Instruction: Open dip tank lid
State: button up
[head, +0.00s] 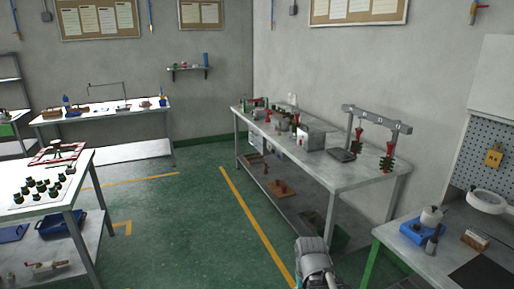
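A small silver box-shaped unit (311,138) stands on the long bench against the right wall. It may be the dip tank, but it is too small to tell, and no separate lid or handle can be made out. A dark flat tray or plate (342,155) lies just to its right. Part of my arm shows at the bottom centre, in front of the bench and well short of the box. My gripper is not in view.
The long bench (370,177) carries a grey rack (376,118) with red and green pieces hanging from it. A nearer bench (410,247) holds a blue device (418,233) at right. A white table (80,166) with several dark green pieces stands left. Green floor between is open.

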aim_at(313, 130)
jog(key=u, duration=0.05)
jog(key=i, duration=2.4)
jog(key=z, duration=0.6)
jog(key=i, duration=1.1)
jog(key=z, duration=0.3)
